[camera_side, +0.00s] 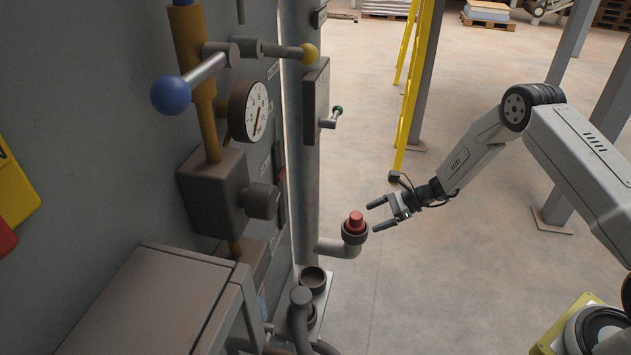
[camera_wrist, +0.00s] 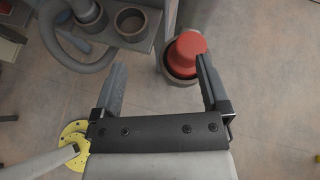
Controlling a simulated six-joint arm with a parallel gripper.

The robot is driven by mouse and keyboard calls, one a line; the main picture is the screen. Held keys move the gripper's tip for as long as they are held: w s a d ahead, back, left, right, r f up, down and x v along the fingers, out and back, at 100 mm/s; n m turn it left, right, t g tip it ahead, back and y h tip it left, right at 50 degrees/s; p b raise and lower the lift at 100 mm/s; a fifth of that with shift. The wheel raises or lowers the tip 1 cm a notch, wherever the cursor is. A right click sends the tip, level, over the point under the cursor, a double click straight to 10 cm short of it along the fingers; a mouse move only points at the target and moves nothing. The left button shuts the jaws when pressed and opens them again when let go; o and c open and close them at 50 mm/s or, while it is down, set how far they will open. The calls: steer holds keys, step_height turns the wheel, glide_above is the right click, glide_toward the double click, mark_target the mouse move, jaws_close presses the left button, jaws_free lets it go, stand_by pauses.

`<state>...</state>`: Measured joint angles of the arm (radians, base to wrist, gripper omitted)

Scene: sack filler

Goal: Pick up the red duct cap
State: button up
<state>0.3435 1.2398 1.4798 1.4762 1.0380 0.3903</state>
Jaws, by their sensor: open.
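The red duct cap (camera_side: 356,221) sits upright in the dark collar (camera_side: 355,236) at the end of a grey elbow duct. In the wrist view the red cap (camera_wrist: 187,50) lies beyond the fingertips, nearer the right finger, which overlaps its edge in the picture. My gripper (camera_side: 373,215) is open and empty, just to the right of the cap in the side view, with its two fingers apart. In the wrist view my gripper (camera_wrist: 160,75) has its fingers wide apart. I cannot tell whether the right finger touches the cap.
An empty round cup (camera_side: 313,278) stands on a shelf below the duct, beside a grey hose (camera_side: 301,310). The machine panel with a gauge (camera_side: 249,111), a blue-knobbed lever (camera_side: 171,95) and a green-tipped handle (camera_side: 337,110) is to the left. Open floor lies right of the duct.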

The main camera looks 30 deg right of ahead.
mark_target(349, 220)
steer(key=shift+w+a+f+m+t, duration=0.4)
steer(key=shift+w+a+f, duration=0.25)
steer(key=shift+w+f, duration=0.35)
steer(key=shift+w+a+f+m+t, duration=0.25)
steer(key=shift+w+a+f+m, duration=0.35)
steer(key=shift+w, duration=0.5)
steer(key=shift+w+a+f+m+t, duration=0.35)
steer(key=shift+w+a+f, duration=0.3)
steer(key=shift+w+f, duration=0.4)
steer(key=shift+y, duration=0.3)
jaws_close()
steer(key=shift+r, duration=0.1)
